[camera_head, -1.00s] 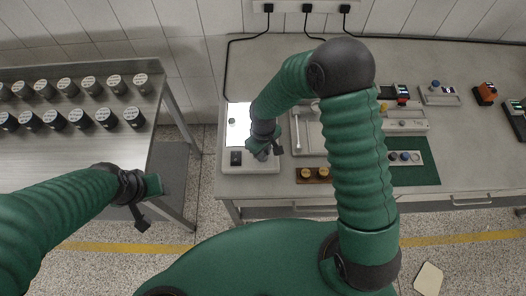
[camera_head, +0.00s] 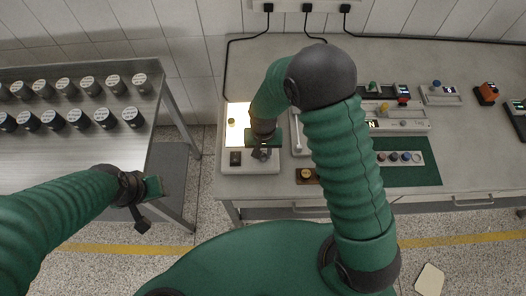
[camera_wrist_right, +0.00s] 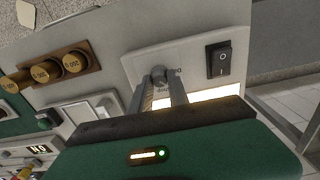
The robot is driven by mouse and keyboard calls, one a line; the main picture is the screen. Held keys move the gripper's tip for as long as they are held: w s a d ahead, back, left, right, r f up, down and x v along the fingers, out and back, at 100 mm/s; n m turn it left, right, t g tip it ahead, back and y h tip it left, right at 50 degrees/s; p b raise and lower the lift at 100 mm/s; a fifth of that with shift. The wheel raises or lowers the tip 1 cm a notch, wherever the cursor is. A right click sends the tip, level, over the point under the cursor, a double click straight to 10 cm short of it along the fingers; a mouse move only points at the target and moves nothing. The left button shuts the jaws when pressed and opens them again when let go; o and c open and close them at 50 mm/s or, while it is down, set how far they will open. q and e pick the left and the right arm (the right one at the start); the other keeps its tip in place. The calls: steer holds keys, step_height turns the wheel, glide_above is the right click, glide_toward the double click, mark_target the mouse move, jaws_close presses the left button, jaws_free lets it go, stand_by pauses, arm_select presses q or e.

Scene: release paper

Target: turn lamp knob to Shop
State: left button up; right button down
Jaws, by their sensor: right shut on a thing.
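The lamp base (camera_head: 265,165) is a pale box at the left end of the bench, with a lit panel (camera_head: 236,113) behind it. The grey lamp knob (camera_wrist_right: 160,75) stands on the base in the right wrist view. My right gripper (camera_wrist_right: 162,84) has its two fingers closed around the knob; it also shows in the head view (camera_head: 263,152), covering the knob. Small lettering beside the knob is partly hidden and too blurred to read. My left gripper (camera_head: 147,204) hangs away from the lamp, near the steel table; its finger gap is unclear.
A black rocker switch (camera_wrist_right: 221,60) sits on the base beside the knob. Brass weights (camera_wrist_right: 45,72) stand in a wooden block nearby. A steel table (camera_head: 80,160) with several labelled cylinders is at the left. Other devices fill the bench to the right.

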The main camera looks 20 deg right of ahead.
steer(key=m, duration=0.2)
steer(key=m+p, duration=0.1)
steer(key=m, duration=0.1)
steer(key=shift+s+m, duration=0.2)
steer(key=shift+m, duration=0.1)
steer(key=m+p, duration=0.1)
steer(key=m, duration=0.3)
steer(key=shift+f, duration=0.1)
stand_by(0.4)
steer(key=c, duration=1.3)
jaws_free()
steer(key=shift+a, duration=0.1)
steer(key=shift+o, duration=0.2)
steer(key=shift+w, duration=0.15)
